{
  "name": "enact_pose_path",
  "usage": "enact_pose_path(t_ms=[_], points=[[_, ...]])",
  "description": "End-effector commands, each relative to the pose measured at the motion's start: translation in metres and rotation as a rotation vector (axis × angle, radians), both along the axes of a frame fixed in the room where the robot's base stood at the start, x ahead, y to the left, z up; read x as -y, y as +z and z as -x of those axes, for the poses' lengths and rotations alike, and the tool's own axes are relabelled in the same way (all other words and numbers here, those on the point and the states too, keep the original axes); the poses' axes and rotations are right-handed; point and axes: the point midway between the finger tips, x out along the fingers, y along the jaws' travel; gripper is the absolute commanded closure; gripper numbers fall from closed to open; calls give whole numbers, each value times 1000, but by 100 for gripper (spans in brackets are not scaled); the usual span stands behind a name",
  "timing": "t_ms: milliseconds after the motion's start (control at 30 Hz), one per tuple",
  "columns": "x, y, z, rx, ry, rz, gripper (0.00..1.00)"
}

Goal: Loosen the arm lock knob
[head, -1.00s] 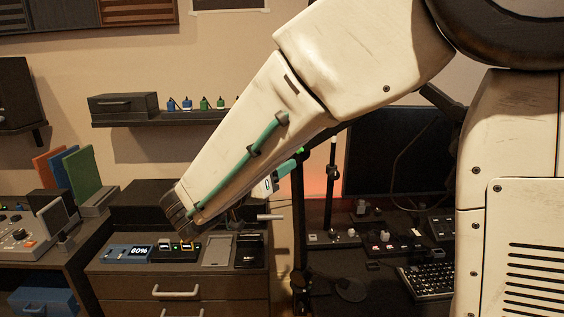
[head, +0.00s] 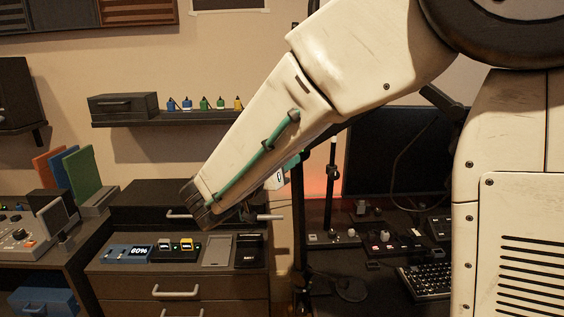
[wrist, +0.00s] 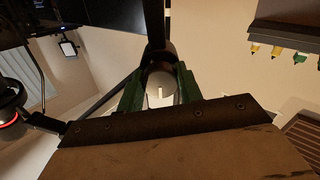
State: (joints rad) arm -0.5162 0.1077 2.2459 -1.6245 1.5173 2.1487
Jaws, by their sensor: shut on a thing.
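In the wrist view, a dark rounded knob (wrist: 158,56) sits at the lower end of a dark upright bar (wrist: 154,22). My gripper (wrist: 161,76) has its green fingers on either side of the knob and is shut on it. A small pale piece shows between the fingers. In the head view, my forearm hides the fingertips and the knob. Whether the knob has turned cannot be told.
A drawer cabinet (head: 130,284) carries small devices below my forearm. A shelf with several coloured bottles (head: 204,104) hangs behind. A dark monitor (head: 397,152) and a keyboard (head: 428,281) are at the right, beside a thin upright pole (head: 330,185).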

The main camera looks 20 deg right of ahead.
Motion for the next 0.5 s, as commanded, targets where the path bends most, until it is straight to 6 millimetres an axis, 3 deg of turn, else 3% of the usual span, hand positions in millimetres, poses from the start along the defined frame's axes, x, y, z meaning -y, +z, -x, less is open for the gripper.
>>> enact_pose_path(t_ms=[500], points=[[0, 0, 0, -254, 0, 170, 87]])
